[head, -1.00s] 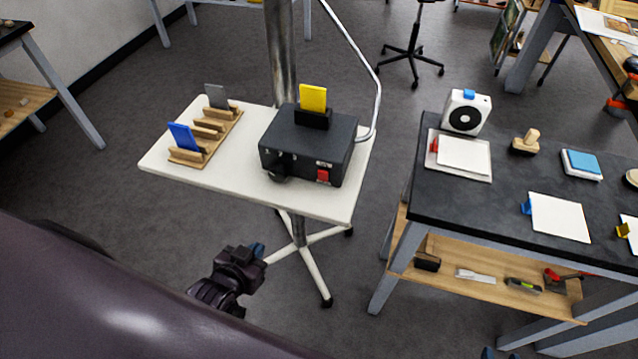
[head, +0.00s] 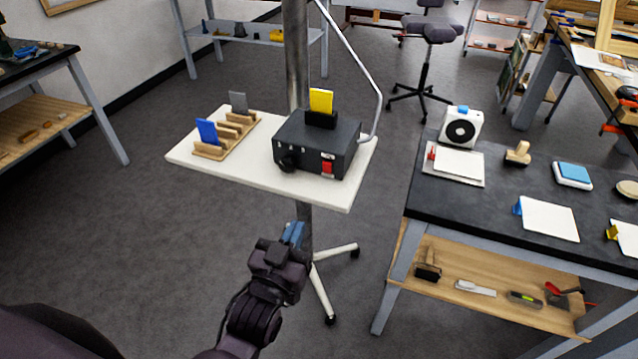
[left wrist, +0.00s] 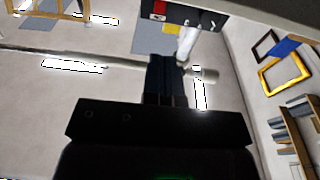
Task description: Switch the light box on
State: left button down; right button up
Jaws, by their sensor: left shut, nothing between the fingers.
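The light box (head: 309,143) is a black box on a small white stand table (head: 325,191) in the head view. Its front has a red switch (head: 328,168) at the right and a dark knob (head: 287,160) at the left. A yellow card (head: 321,101) stands upright in a slot on its top. My left gripper (head: 293,235) is shut and empty, in front of the table and lower in the picture, apart from the box. In the left wrist view its dark fingers (left wrist: 165,78) are together. The red switch also shows in the left wrist view (left wrist: 160,7). My right gripper is out of view.
A wooden rack (head: 232,133) with a blue and a grey card stands left of the box. A metal post and a bent pale tube rise behind the table. A dark workbench (head: 500,196) with a fan and pads stands at the right.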

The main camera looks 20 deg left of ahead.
aim_at(326, 165)
pick_arm(q)
jog(key=shift+w+r, duration=0.1)
dwell(0.3)
jog(key=w, duration=0.4)
jog(key=w+r, duration=0.1)
jog(key=w, duration=0.4)
jog(key=w+r, duration=0.1)
jog(key=w, duration=0.3)
jog(key=shift+w+d+r, duration=0.1)
jog(key=shift+w+d, duration=0.1)
jog(key=shift+w, duration=0.15)
